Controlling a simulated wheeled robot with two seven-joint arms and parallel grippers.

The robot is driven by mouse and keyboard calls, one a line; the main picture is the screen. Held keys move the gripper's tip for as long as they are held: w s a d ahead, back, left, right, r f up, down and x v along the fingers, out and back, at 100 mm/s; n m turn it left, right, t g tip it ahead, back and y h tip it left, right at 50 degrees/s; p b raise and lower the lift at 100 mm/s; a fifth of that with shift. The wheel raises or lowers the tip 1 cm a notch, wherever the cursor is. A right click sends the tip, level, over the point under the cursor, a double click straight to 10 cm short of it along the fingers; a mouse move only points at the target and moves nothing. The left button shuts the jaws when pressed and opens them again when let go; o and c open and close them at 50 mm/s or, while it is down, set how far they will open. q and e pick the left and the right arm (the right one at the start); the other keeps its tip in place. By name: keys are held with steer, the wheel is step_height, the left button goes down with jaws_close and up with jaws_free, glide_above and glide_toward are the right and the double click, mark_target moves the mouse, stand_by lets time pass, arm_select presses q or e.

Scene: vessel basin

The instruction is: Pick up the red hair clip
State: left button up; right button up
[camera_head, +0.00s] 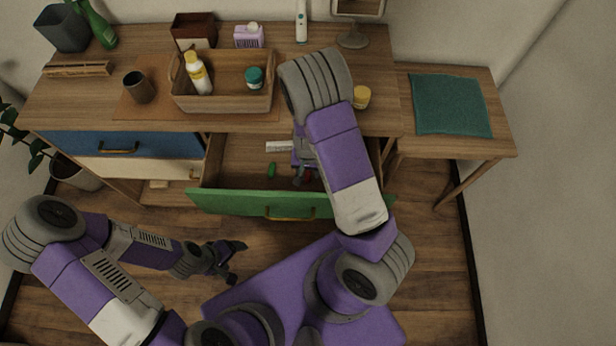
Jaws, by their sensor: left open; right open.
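The open drawer has a green front (235,203) and stands pulled out below the desk top. A small red item, likely the red hair clip (308,174), lies in the drawer, partly hidden by my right gripper and arm. My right gripper (300,181) points down into the drawer right beside the red item. It is open; whether its fingers straddle or touch the item I cannot tell. My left gripper (237,263) is open and empty, over the floor in front of the drawer.
A green item (271,170) and a white item (279,147) also lie in the drawer. On the desk stand a wooden tray (225,103) with bottles, a dark cup (138,87) and a yellow jar (361,97). A side table (500,135) stands at right.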

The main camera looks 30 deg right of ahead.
steer(key=shift+f, duration=0.55)
steer(key=shift+r, duration=0.1)
jaws_close()
steer(key=shift+r, duration=0.1)
